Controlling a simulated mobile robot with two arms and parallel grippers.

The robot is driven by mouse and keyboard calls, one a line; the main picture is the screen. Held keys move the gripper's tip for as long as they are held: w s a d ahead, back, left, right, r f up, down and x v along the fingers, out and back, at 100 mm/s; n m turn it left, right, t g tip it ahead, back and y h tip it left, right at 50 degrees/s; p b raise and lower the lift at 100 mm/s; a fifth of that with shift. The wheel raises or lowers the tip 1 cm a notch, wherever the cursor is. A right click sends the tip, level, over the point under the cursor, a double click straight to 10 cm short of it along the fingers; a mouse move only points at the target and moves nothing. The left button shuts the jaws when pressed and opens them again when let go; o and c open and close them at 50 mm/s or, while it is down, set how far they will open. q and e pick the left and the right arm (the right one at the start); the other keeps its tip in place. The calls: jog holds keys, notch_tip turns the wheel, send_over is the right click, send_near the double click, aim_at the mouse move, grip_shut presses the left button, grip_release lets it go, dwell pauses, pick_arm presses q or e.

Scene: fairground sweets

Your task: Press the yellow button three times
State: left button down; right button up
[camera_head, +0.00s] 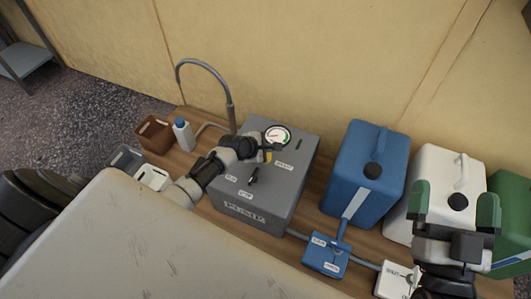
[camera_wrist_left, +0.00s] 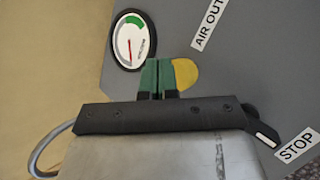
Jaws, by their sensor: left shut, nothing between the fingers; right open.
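The yellow button (camera_wrist_left: 185,73) is on the top face of the grey pump box (camera_head: 262,205). In the left wrist view it is partly hidden behind the green fingertips of my left gripper (camera_wrist_left: 158,76). In the head view only a sliver of the yellow button (camera_head: 267,157) shows beside my left gripper (camera_head: 272,148). That gripper is shut and empty, with its fingertips at the button; I cannot tell whether they touch or press it. My right gripper (camera_head: 454,195) is open and empty at the right, in front of the white canister.
On the pump top are a gauge (camera_head: 277,136), a black switch (camera_head: 252,176) and labels, including STOP (camera_wrist_left: 297,145) and AIR OUT (camera_wrist_left: 208,24). Blue (camera_head: 368,175), white (camera_head: 435,165) and green (camera_head: 510,215) canisters stand right. A bottle (camera_head: 183,134) and small bins stand left.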

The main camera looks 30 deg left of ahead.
dwell(0.3)
pick_arm(q)
jog(key=shift+r+p, duration=0.55)
jog(key=shift+p, duration=0.05)
jog(key=shift+r+p, duration=0.85)
jog(key=shift+p, duration=0.15)
jog(key=shift+r+p, duration=0.5)
jog(key=shift+p, duration=0.05)
jog(key=shift+r+p, duration=0.6)
jog(key=shift+p, duration=0.15)
pick_arm(e)
jog(key=s+d+f+g+h, duration=0.2)
jog(key=s+f+g, duration=0.2)
jog(key=f+g, duration=0.3)
jog(key=s+d+f+g+h, duration=0.2)
jog(key=s+d+f+g, duration=0.1)
jog(key=f+g, duration=0.4)
jog(key=shift+s+f+m+g+h, duration=0.3)
jog(key=shift+s+g+h, duration=0.1)
jog(key=shift+s+g, duration=0.2)
